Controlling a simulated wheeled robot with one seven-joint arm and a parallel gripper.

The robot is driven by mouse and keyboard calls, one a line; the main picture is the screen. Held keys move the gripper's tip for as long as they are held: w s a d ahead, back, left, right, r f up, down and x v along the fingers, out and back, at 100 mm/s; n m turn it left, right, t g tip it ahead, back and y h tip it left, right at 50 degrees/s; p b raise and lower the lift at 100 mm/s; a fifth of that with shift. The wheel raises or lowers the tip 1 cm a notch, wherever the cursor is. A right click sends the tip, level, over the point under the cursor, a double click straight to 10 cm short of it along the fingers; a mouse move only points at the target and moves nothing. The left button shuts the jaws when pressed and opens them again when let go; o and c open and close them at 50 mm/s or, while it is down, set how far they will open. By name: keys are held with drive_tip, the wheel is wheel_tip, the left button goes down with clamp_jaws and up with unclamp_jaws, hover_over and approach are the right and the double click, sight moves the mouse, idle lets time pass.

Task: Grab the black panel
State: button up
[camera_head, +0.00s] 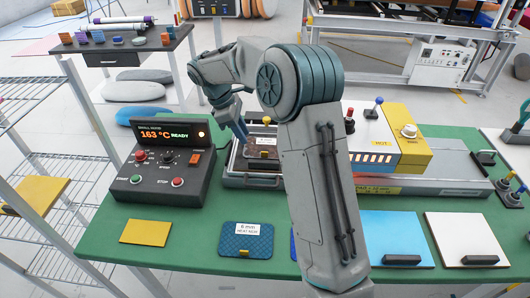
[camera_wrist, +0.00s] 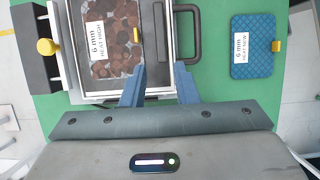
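No plainly black flat panel shows. The darkest one is a brown-black mottled panel (camera_head: 262,146) with a white label and a yellow tab, lying in a grey metal frame (camera_head: 250,182). In the wrist view this panel (camera_wrist: 112,60) reads "6 mm HEAT HIGH", and the frame (camera_wrist: 150,45) has a dark handle at its right. My gripper (camera_head: 238,128) hangs over the frame's left part in the head view. In the wrist view its blue fingers (camera_wrist: 160,72) are apart with nothing held between them, over the frame's edge beside the panel. Contact cannot be told.
On the green table (camera_head: 190,230) lie a blue patterned panel (camera_head: 246,240), a yellow panel (camera_head: 145,232), a light blue panel (camera_head: 402,232) and a white panel (camera_head: 465,230). A control box (camera_head: 158,170) reading 163 °C READY stands left. A yellow-and-white machine (camera_head: 385,140) stands right.

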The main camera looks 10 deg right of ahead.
hover_over(262, 161)
drive_tip(key=a, duration=0.3)
drive_tip(key=f, duration=0.4)
drive_tip(key=w+f, duration=0.1)
drive_tip(key=f, duration=0.1)
drive_tip(key=shift+d+f, duration=0.15)
drive_tip(key=shift+f, duration=0.05)
drive_tip(key=p+x, duration=0.1)
drive_tip(key=x, duration=0.3)
drive_tip(key=shift+s+d+f+p, duration=0.25)
drive_tip(key=shift+d+p, duration=0.15)
drive_tip(key=shift+d, duration=0.1)
drive_tip(key=shift+d+f, duration=0.1)
drive_tip(key=shift+f, duration=0.2)
clamp_jaws()
